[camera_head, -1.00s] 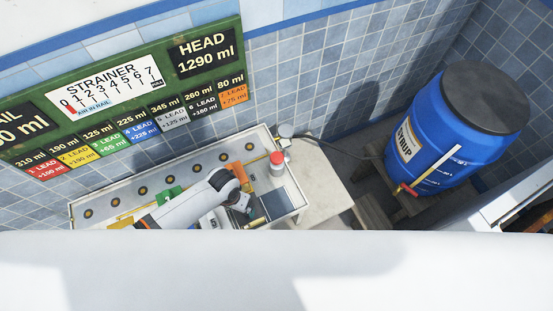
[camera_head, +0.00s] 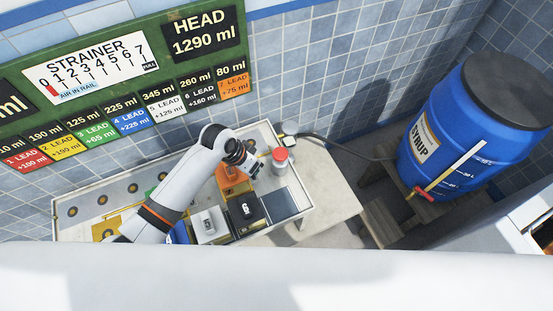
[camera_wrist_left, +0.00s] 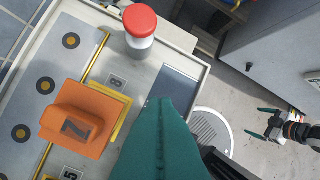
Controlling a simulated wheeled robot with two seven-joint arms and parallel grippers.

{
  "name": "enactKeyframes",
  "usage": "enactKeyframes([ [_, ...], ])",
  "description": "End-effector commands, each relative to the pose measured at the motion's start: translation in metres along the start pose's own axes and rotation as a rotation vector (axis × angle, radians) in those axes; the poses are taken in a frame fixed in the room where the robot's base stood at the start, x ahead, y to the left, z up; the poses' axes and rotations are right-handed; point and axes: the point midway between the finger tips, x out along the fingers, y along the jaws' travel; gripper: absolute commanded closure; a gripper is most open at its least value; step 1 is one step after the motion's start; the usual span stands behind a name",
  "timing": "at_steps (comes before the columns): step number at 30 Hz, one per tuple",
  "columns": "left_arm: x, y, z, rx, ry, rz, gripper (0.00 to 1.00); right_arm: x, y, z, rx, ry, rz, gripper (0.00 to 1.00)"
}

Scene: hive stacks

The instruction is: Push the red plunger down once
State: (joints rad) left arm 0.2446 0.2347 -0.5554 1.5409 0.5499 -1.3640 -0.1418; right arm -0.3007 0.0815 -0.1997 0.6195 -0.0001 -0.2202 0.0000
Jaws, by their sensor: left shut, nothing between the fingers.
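The red plunger (camera_head: 280,154) has a round red cap on a pale cylinder at the right back of the tray. It also shows in the left wrist view (camera_wrist_left: 139,22), upright with its cap raised above the body. My left gripper (camera_head: 252,166) is just left of the plunger and apart from it, above the tray. In the left wrist view its teal fingers (camera_wrist_left: 164,105) are shut and empty, with the plunger beyond them. My right gripper (camera_wrist_left: 262,123) shows at the right of the wrist view, with its teal fingers spread apart and empty.
An orange block (camera_wrist_left: 78,125) marked 7 stands left of my left fingers. Other numbered blocks sit in the white-rimmed tray (camera_head: 297,190). A blue syrup barrel (camera_head: 450,130) stands at the right. The green board (camera_head: 120,60) is on the wall behind.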

Motion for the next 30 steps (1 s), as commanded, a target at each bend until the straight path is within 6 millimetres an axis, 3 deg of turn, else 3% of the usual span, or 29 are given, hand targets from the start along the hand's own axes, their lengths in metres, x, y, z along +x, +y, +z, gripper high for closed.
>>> enactKeyframes([
  [1,0.012,0.006,0.009,0.038,-0.045,-0.018,1.0,0.029,0.001,-0.002,0.0,0.0,0.0,0.0],
  [3,0.01,0.011,0.023,0.103,-0.105,-0.042,1.0,0.048,0.001,-0.004,0.0,0.0,0.0,0.0],
  [12,-0.01,0.032,0.061,0.364,-0.342,-0.076,1.0,0.113,0.003,-0.009,0.0,-0.001,0.001,0.0],
  [18,-0.023,0.038,0.069,0.455,-0.421,-0.068,1.0,0.129,0.004,-0.01,0.001,-0.002,0.002,0.0],
  [30,-0.027,0.039,0.071,0.471,-0.433,-0.066,1.0,0.129,0.004,-0.01,0.001,-0.002,0.003,0.0],
])
